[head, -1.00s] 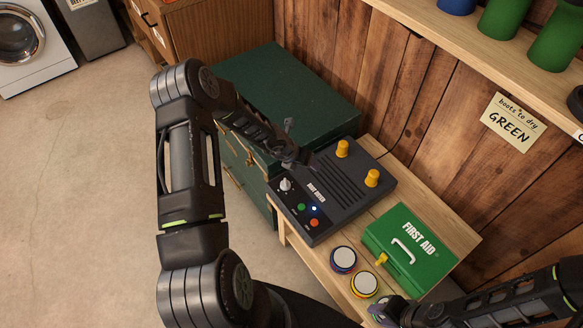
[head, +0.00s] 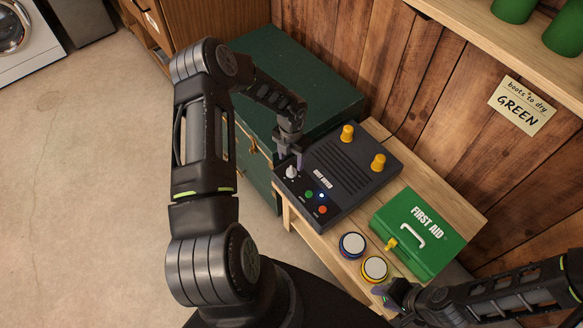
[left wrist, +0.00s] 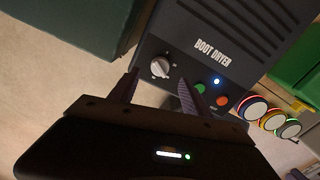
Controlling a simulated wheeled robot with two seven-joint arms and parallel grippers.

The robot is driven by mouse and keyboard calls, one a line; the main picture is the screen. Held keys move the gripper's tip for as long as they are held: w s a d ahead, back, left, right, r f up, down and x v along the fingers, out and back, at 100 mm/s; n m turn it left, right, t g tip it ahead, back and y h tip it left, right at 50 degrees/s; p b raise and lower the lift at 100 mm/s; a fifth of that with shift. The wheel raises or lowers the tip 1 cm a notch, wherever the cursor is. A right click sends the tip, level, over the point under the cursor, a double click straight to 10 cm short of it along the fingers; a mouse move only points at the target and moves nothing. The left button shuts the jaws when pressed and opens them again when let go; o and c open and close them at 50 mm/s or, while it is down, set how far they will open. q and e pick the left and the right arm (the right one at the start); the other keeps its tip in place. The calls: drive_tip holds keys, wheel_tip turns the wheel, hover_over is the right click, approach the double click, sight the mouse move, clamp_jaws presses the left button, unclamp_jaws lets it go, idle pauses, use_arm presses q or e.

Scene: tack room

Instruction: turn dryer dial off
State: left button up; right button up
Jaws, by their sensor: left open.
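The dark grey boot dryer (head: 328,190) stands on the wooden bench and has a pale dial (head: 291,172) at its left front corner. In the left wrist view the dial (left wrist: 160,67) is a light round knob with marks around it. My left gripper (head: 289,160) points down just above the dial. In the left wrist view its fingers (left wrist: 158,82) are apart, with the dial showing between and beyond the tips; contact is not visible. My right gripper (head: 382,294) is low at the right, by the bench's front edge; its jaws are too small to judge.
A green button (head: 309,195), a red-orange button (head: 323,210) and a lit blue light (head: 321,196) sit beside the dial. Yellow posts rise from the dryer. A green chest (head: 275,65) is behind.

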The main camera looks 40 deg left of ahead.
sight(291, 169)
use_arm(q)
wheel_tip(291, 169, down, 6)
idle(0.4)
drive_tip(key=shift+c, duration=0.4)
clamp_jaws()
